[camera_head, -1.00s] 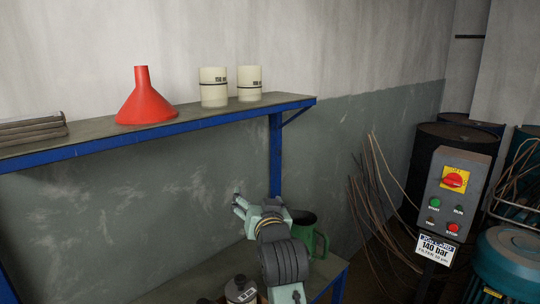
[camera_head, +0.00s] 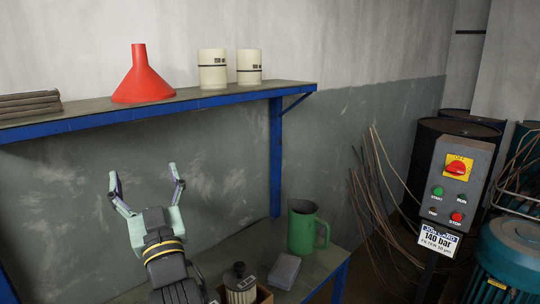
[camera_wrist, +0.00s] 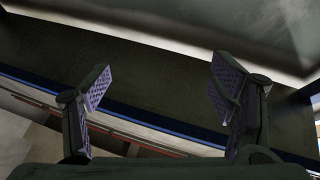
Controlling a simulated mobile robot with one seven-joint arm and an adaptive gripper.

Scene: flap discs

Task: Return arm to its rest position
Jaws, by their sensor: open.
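My gripper (camera_head: 146,188) is in the head view at lower left, in front of the grey-green wall and below the upper shelf. Its two fingers are spread wide with nothing between them. In the wrist view my gripper (camera_wrist: 158,95) also shows both fingers apart and empty. Behind them are a dark surface and a blue edge strip. No object touches the fingers in the head view.
The blue-edged shelf (camera_head: 200,102) holds a red funnel (camera_head: 142,80) and two cream canisters (camera_head: 212,70). Below, the bench (camera_head: 248,246) holds a green jug (camera_head: 303,228), a grey box (camera_head: 284,271) and a dark-capped container (camera_head: 239,284). A control box (camera_head: 458,185) stands right.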

